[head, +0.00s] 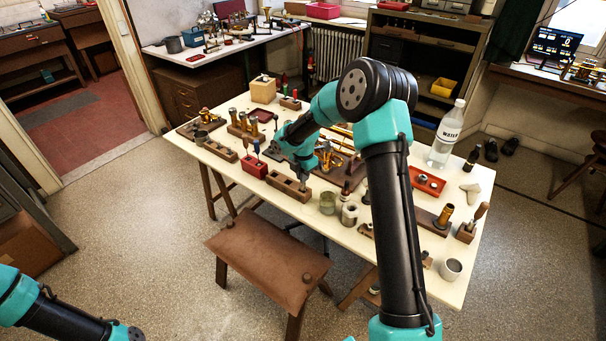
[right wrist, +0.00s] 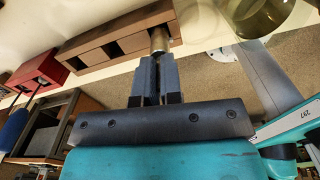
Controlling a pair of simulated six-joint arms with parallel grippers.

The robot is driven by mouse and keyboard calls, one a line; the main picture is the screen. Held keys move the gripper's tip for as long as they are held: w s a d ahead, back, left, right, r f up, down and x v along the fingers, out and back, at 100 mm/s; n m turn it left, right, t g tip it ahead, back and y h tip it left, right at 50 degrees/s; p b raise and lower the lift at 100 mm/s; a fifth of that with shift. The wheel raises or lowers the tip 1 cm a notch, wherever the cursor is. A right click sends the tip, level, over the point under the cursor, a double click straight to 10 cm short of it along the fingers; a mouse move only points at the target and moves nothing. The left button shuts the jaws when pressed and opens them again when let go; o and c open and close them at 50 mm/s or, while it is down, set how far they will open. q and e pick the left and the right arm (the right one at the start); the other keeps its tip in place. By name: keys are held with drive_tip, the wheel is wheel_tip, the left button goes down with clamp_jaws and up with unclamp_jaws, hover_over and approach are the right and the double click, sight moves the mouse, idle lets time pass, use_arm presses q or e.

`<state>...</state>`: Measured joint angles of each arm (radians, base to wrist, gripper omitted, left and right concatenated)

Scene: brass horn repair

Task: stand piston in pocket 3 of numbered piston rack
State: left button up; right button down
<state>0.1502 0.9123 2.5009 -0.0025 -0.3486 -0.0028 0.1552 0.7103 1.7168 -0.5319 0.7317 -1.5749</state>
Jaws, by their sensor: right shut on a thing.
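The piston rack (head: 283,184) is a long brown wooden block near the front edge of the table. In the right wrist view the rack (right wrist: 90,40) shows two dark, empty square pockets; no numbers can be read. My right gripper (head: 303,177) points down at the rack's right end. In the right wrist view the gripper (right wrist: 157,62) is shut on the piston (right wrist: 159,40), a short metal cylinder, at the end beyond the two empty pockets. I cannot tell whether its lower end is inside a pocket. My left arm shows at the lower left, its gripper out of view.
A red block with upright tools (head: 255,165) stands left of the rack. A greenish glass jar (head: 327,203) and a grey-white jar (head: 349,213) stand close to its right. A water bottle (head: 446,135) and red tray (head: 427,181) are farther right. A brown stool (head: 265,250) stands in front.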

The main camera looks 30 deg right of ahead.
drive_tip(key=c, duration=1.2)
unclamp_jaws()
drive_tip(key=shift+r, duration=0.1)
wheel_tip(320, 180, up, 17)
idle(0.4)
